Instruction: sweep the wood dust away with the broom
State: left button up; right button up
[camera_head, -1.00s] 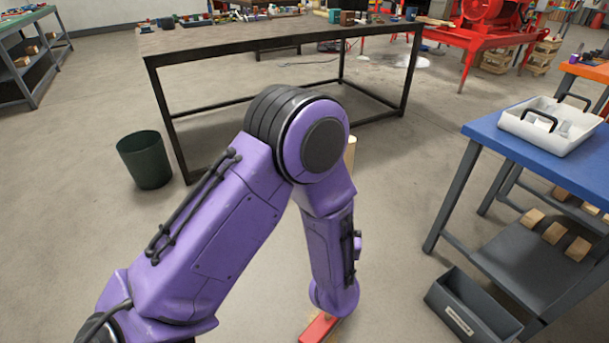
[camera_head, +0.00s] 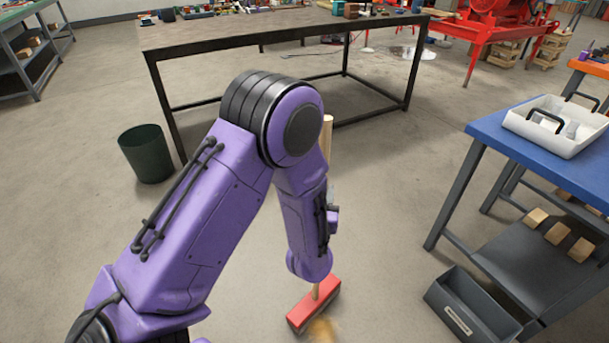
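The broom has a red head (camera_head: 304,313) low on the floor near the bottom edge and a pale wooden handle (camera_head: 327,135) that stands nearly upright behind my purple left arm. A small blurred tan patch, which looks like wood dust (camera_head: 322,330), lies right in front of the red head; I cannot tell whether they touch. My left gripper is hidden behind my arm's lower end. The broom stands up and has moved together with this arm, so the gripper is shut on it. My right gripper is not in view.
A dark bin (camera_head: 146,155) stands at left, near a long metal table (camera_head: 300,28). At right is a blue-topped bench (camera_head: 488,130) with a white tray (camera_head: 556,128). A grey box (camera_head: 470,308) sits on the floor below it. The floor between is clear.

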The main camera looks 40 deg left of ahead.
pick_arm(q)
notch_tip(320, 180, up, 7)
jog(key=p, duration=0.5)
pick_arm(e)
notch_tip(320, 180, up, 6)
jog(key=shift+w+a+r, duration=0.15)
pick_arm(q)
jog(key=shift+s+f, duration=0.1)
